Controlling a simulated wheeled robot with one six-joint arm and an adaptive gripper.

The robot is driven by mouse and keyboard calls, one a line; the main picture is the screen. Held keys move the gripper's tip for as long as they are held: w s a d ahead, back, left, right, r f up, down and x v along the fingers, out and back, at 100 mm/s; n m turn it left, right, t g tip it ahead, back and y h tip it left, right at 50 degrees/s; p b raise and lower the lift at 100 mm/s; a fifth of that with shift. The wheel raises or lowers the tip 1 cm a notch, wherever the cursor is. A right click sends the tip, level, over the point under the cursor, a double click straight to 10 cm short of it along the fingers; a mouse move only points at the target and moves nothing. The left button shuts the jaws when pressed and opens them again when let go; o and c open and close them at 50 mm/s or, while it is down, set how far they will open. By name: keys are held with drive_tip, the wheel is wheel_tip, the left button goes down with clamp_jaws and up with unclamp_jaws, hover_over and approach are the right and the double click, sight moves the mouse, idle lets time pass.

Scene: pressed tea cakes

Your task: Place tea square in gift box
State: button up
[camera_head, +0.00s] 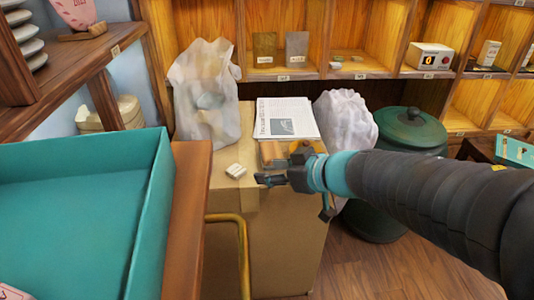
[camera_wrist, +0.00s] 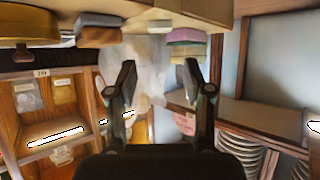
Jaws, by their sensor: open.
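A small pale block (camera_head: 236,171) lies on top of the cardboard box, left of my gripper (camera_head: 262,180); I cannot tell whether it is the tea square. A brown block (camera_head: 270,152) is partly hidden behind my gripper. My gripper is open and holds nothing, low over the box top. The wrist view is upside down; there my gripper's fingers (camera_wrist: 159,77) are spread, with a pink and greenish stack (camera_wrist: 187,37) and a brown and grey block (camera_wrist: 98,30) beyond them. A large open teal box (camera_head: 80,150) stands at the left; nothing marks it clearly as the gift box.
A white bag (camera_head: 345,118) and a dark green bin (camera_head: 410,130) stand to the right. Wooden shelves (camera_head: 350,72) run behind. A yellow rail (camera_head: 242,255) is in front.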

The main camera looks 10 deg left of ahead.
drive_tip(key=shift+s+d+r, duration=0.2)
drive_tip(key=shift+d, duration=0.15)
